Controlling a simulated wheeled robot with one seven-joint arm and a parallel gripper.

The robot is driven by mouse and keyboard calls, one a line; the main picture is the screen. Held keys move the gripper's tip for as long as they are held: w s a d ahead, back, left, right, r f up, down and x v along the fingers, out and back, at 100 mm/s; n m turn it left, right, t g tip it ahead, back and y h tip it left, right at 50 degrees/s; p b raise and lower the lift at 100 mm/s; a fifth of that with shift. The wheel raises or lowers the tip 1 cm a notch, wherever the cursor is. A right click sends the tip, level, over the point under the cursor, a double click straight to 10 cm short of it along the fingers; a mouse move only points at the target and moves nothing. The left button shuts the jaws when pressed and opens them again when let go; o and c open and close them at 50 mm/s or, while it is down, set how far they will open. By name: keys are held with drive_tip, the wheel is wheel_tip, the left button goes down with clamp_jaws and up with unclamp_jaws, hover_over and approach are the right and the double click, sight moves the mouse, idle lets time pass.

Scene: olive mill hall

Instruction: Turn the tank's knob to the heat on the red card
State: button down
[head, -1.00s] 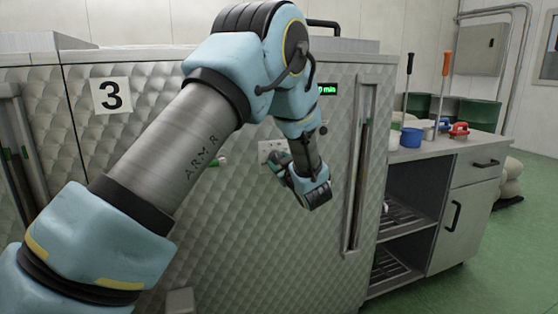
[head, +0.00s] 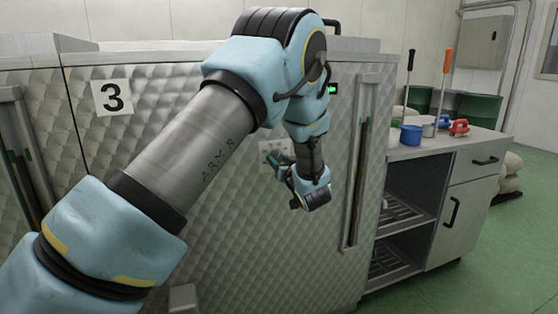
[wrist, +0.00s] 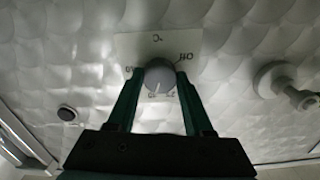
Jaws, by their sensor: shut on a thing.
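The tank (head: 115,150) is the quilted steel body with a card marked 3. Its knob (wrist: 159,73) is a pale round dial on a white plate (wrist: 130,45) with marks around it. My gripper (wrist: 158,78) is shut on the knob, one green finger on either side. A light pointer line on the knob points down in the wrist view, towards small marks at the plate's lower edge. The marks are too blurred to read surely. In the head view the plate (head: 268,147) shows beside my gripper, and the knob is hidden. No red card shows.
A pale round fitting (wrist: 285,85) juts out right of the plate in the wrist view; a black button (wrist: 66,113) is at left.

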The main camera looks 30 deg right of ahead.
drive_tip(key=shift+f, duration=0.1)
drive_tip(key=shift+c, duration=1.5)
unclamp_jaws()
drive_tip(key=s+a+b, duration=0.1)
drive_tip(key=s+b, duration=0.1)
drive_tip(key=s, duration=0.8)
drive_tip(key=shift+s+a, duration=0.15)
drive_tip(key=shift+s, duration=0.25)
